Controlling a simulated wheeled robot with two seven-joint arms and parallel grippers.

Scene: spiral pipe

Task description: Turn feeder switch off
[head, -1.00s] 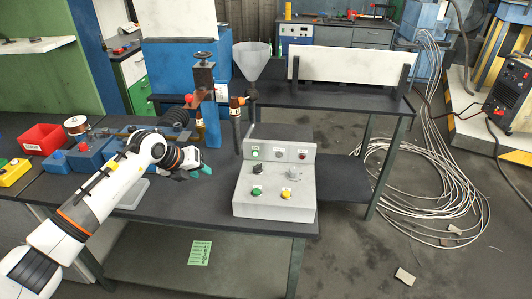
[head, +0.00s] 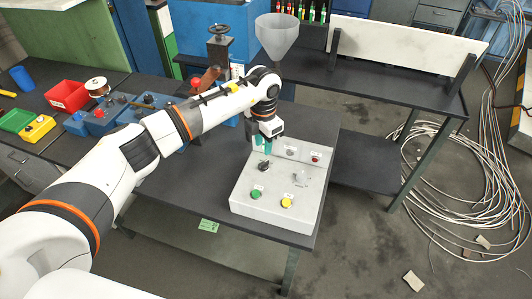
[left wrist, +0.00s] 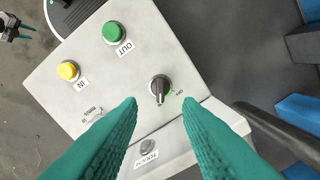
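The grey control box (head: 240,205) stands on the dark bench. Its black rotary switch (head: 264,165) is on the sloped top, and the switch also shows in the left wrist view (left wrist: 158,88) with a small label beside it. My left gripper (head: 262,144) is above the back of the box, pointing down. In the left wrist view its two teal fingers (left wrist: 160,102) are apart and empty, with the switch in the gap just beyond the tips. I cannot tell the exact height over it. A gripper with teal tips, probably my right one (left wrist: 18,30), shows small at the upper left.
Green (head: 256,194) and yellow (head: 286,202) buttons sit at the front of the box. A pale knob (head: 299,179) is right of the switch. A clear funnel (head: 277,35) stands behind. A red bin (head: 67,95) and blue boxes lie left. Floor cables (head: 450,175) lie at right.

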